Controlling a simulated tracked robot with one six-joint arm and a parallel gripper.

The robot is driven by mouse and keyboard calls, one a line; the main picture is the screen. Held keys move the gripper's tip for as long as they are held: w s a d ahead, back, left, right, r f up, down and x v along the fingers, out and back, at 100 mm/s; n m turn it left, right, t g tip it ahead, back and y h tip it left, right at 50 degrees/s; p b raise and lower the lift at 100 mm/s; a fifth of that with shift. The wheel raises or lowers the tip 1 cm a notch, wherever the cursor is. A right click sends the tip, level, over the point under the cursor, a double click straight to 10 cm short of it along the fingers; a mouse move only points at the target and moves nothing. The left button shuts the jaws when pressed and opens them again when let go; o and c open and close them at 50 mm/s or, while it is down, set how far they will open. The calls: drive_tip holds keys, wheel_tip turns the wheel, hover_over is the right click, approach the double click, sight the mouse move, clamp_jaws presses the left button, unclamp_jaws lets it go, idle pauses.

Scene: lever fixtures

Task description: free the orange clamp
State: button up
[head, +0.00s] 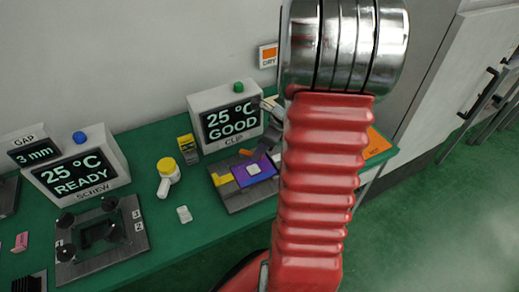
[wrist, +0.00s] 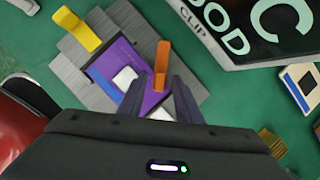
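The orange clamp (head: 246,153) is a small lever at the back edge of a purple board on a grey fixture (head: 236,197). In the wrist view the orange clamp (wrist: 161,65) stands ahead of my gripper (wrist: 157,88), between the lines of its two dark fingers. The fingers are apart with nothing visibly held; I cannot tell whether they touch the clamp. A yellow clamp (wrist: 77,28) sits at the board's other side. The purple board (wrist: 118,64) has white squares and is partly hidden by my fingers. In the head view my red arm covers the fixture's right side.
A CLIP display (head: 231,122) reading "25 °C GOOD" stands close behind the fixture.

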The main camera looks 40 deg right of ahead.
drive_tip(key=shift+c, duration=0.3)
clamp_jaws()
